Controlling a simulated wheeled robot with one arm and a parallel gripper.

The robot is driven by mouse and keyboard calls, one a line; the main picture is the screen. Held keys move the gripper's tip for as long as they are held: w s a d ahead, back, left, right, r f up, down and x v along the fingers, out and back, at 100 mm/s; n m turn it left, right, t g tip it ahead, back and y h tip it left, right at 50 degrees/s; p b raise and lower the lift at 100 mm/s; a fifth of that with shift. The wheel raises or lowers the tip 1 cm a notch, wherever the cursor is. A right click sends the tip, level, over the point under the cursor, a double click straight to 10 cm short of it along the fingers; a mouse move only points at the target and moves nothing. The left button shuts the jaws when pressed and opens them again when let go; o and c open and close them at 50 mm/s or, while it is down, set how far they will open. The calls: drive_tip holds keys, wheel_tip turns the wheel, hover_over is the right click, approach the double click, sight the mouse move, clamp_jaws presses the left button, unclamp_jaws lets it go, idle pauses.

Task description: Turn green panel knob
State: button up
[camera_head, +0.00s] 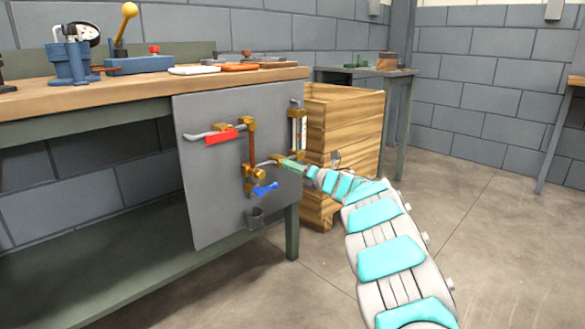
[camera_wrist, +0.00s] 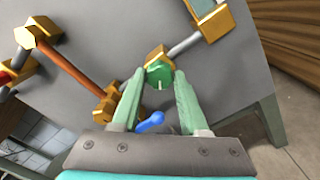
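The green knob (camera_wrist: 159,76) is a round cap with a pale mark, on a brass fitting of the grey panel. In the wrist view it lies between the tips of my gripper (camera_wrist: 160,80), with one pale green finger on each side. The fingers are apart, and I cannot tell whether they press on the knob or only stand beside it. In the head view my gripper (camera_head: 293,167) reaches the right part of the grey panel (camera_head: 215,175), and its fingers hide the knob.
A red lever (camera_head: 221,137) and a blue handle (camera_head: 265,190) are on the same panel, with brass fittings and a copper pipe (camera_head: 252,147) between them. A small dark cup (camera_head: 254,217) is below. A wooden crate (camera_head: 345,125) stands close behind on the right. The floor at right is clear.

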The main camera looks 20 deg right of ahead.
drive_tip(key=o, duration=0.4)
drive_tip(key=shift+s, duration=0.1)
drive_tip(key=v, duration=0.7)
drive_tip(key=shift+s+d, duration=0.15)
drive_tip(key=shift+s, duration=0.15)
